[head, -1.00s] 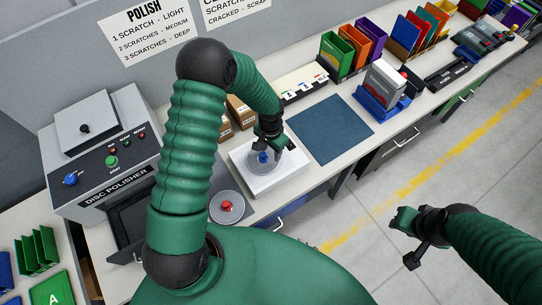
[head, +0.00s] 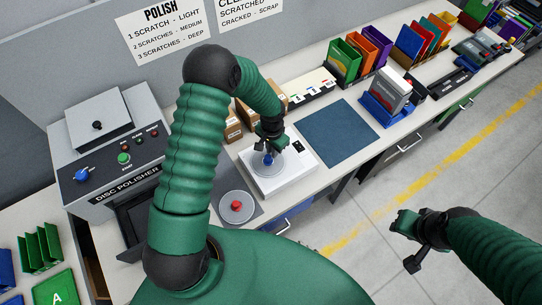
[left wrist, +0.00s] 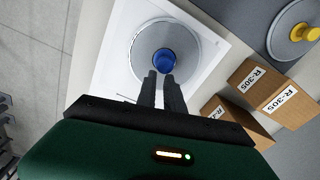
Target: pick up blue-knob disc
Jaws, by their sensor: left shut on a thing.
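The blue-knob disc (head: 258,165) is a grey round disc with a blue knob, over the white box-like stand (head: 290,178) on the bench. The left wrist view shows its blue knob (left wrist: 163,62) at the fingertips and the disc's grey face (left wrist: 140,50) around it. My left gripper (head: 268,151) comes down from above and is shut on the knob. Whether the disc touches the stand or is slightly raised, I cannot tell. My right gripper (head: 412,243) hangs empty over the floor at the right; its finger gap is unclear.
A red-knob disc (head: 236,206) lies on a dark mat left of the stand. The disc polisher (head: 115,165) stands at the left. Cardboard boxes (left wrist: 255,82) and a yellow-knob disc (left wrist: 295,38) are close by. A blue mat (head: 338,132) to the right is clear.

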